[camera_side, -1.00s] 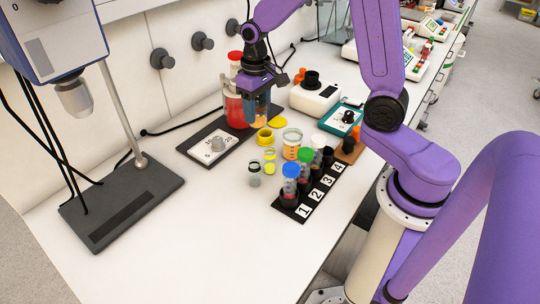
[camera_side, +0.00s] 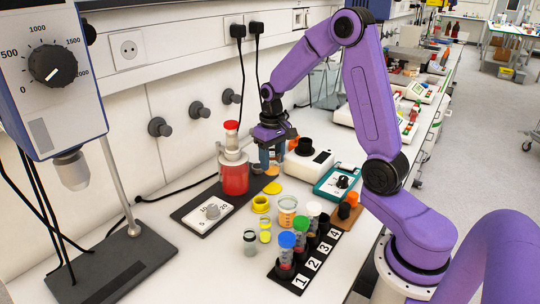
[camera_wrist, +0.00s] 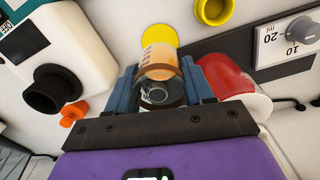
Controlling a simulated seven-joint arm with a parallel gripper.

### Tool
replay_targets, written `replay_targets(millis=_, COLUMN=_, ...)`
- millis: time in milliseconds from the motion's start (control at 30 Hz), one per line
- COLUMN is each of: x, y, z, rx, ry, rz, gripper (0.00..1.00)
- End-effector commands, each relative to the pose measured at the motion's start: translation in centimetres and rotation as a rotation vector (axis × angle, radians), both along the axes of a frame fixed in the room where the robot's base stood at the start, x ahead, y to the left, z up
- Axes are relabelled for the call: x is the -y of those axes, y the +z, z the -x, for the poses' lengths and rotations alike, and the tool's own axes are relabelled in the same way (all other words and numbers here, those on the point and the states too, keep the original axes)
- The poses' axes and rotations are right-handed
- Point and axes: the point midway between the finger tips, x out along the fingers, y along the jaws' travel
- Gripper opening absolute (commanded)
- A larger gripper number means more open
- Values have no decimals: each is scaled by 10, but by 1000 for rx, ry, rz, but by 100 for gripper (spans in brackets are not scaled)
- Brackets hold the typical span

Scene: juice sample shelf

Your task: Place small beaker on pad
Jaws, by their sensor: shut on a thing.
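A flat round yellow pad (camera_side: 273,188) lies on the white bench just below the gripper. In the wrist view, the pad (camera_wrist: 160,33) shows just beyond the beaker, partly covered by it. I cannot tell the exact gap between beaker and bench.
A white device with a black top (camera_side: 308,163) is to the right. A yellow ring (camera_side: 261,204), a larger orange-filled beaker (camera_side: 287,211) and a numbered vial rack (camera_side: 308,262) are nearer.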

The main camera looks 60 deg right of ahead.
Motion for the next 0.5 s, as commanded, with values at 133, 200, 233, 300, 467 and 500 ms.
replay_targets(millis=133, x=0, y=-16, z=0, rx=-3, ry=0, rz=-1, gripper=16)
replay_targets(millis=200, x=-1, y=-23, z=1, rx=-3, ry=0, rz=-1, gripper=16)
replay_targets(millis=233, x=-1, y=-26, z=1, rx=-2, ry=0, rz=0, gripper=16)
replay_targets(millis=300, x=0, y=-32, z=0, rx=-3, ry=0, rz=-1, gripper=16)
replay_targets(millis=467, x=0, y=-43, z=0, rx=-2, ry=-1, rz=0, gripper=16)
replay_targets(millis=500, x=0, y=-44, z=0, rx=-2, ry=-1, rz=0, gripper=16)
